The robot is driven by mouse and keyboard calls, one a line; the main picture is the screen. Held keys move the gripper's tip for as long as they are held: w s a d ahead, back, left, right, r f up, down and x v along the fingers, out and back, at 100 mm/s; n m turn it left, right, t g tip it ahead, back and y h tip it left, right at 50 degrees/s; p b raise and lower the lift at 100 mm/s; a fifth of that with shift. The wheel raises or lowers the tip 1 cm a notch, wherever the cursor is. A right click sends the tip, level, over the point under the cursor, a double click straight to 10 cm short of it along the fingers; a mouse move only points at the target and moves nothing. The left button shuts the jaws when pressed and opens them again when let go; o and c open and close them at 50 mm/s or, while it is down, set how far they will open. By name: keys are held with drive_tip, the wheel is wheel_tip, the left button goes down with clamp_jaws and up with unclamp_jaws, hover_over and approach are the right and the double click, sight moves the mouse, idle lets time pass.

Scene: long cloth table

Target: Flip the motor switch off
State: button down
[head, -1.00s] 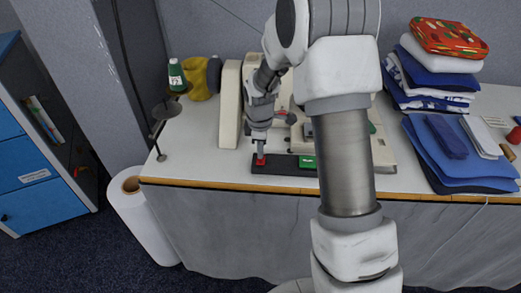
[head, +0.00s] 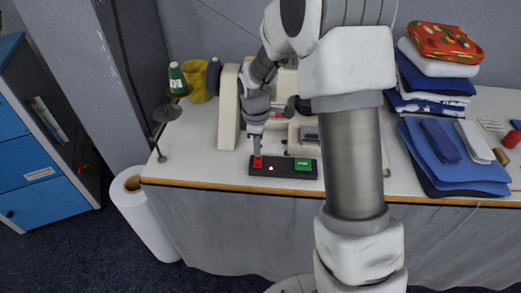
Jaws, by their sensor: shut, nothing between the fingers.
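The motor switch box (head: 283,171) is a dark bar near the front edge of the table in the head view. It has a red button (head: 257,163) at its left end, a green button (head: 303,164) at its right and a small lit red light (head: 271,168) between them. My gripper (head: 257,153) is shut and points down over the red button, its tips at or just above it. I cannot tell whether they touch. The cream sewing machine (head: 229,108) stands behind the box, partly hidden by my arm.
A thread stand with a green spool (head: 177,78) is at the left, near a yellow item (head: 200,85). Folded cloths (head: 455,165) are stacked at the right. A white roll (head: 146,215) stands on the floor at the left. The table front left of the box is clear.

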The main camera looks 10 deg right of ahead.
wheel_tip(320, 180, up, 8)
drive_tip(key=shift+s+a+r+p, duration=0.25)
drive_tip(key=shift+s+p, duration=0.1)
drive_tip(key=shift+s, duration=0.1)
